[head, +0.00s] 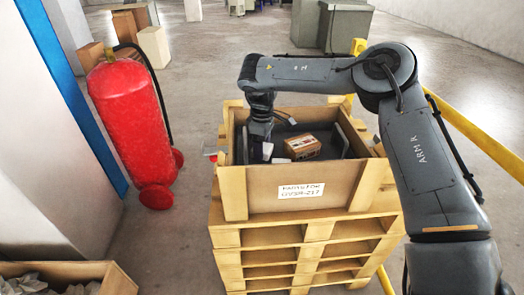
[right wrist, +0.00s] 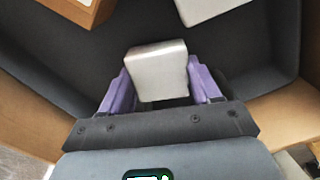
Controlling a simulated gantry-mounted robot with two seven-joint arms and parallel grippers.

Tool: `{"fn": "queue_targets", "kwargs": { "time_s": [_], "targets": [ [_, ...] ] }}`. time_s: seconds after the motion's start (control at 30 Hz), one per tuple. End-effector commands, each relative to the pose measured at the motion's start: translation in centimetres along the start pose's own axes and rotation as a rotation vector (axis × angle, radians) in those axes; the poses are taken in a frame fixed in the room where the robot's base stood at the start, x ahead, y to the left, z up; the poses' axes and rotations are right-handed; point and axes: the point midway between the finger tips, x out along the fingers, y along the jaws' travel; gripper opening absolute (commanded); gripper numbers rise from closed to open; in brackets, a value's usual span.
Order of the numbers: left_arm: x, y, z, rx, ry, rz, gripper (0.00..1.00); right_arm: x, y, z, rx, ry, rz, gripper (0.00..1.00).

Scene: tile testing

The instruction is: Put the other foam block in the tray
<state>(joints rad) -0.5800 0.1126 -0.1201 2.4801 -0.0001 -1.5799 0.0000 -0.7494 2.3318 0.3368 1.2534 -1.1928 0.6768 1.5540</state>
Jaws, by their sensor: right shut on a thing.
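My right gripper (head: 261,151) reaches down into the left part of a dark tray (head: 336,130) inside a wooden crate. In the right wrist view its purple fingers (right wrist: 158,84) are shut on a pale grey foam block (right wrist: 157,62), one finger on each side. The dark tray surface (right wrist: 115,55) lies beneath it; I cannot tell whether the block touches it. A second pale block (right wrist: 207,8) lies in the tray at the top right of the wrist view, partly cut off. My left gripper is not in view.
A brown box (head: 302,147) lies in the tray, right of my gripper. The wooden crate (head: 262,190) has raised walls around the tray and stands on stacked pallets (head: 285,255). A red fire extinguisher (head: 128,120) stands to the left. A yellow rail (head: 470,128) runs at the right.

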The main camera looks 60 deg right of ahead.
Motion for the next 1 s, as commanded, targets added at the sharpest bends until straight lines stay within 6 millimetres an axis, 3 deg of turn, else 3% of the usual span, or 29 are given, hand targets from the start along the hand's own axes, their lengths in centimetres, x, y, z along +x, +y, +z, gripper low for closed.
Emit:
{"fn": "queue_targets", "kwargs": {
  "time_s": [0.47, 0.5, 0.63, 1.0],
  "targets": [
    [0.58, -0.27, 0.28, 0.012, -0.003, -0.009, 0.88, 1.01, 0.00, 0.00, 0.000, 0.000, 0.000, 0.30],
    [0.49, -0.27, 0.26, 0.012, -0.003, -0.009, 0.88, 0.90, 0.00, -0.02, -0.001, 0.001, 0.000, 0.67],
    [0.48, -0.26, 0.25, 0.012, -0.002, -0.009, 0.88, 0.91, 0.00, 0.01, 0.000, 0.000, 0.000, 0.87],
    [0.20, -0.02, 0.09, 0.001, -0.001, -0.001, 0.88, 0.48, 0.00, -0.01, 0.000, 0.001, 0.001, 0.88]
  ]
}}
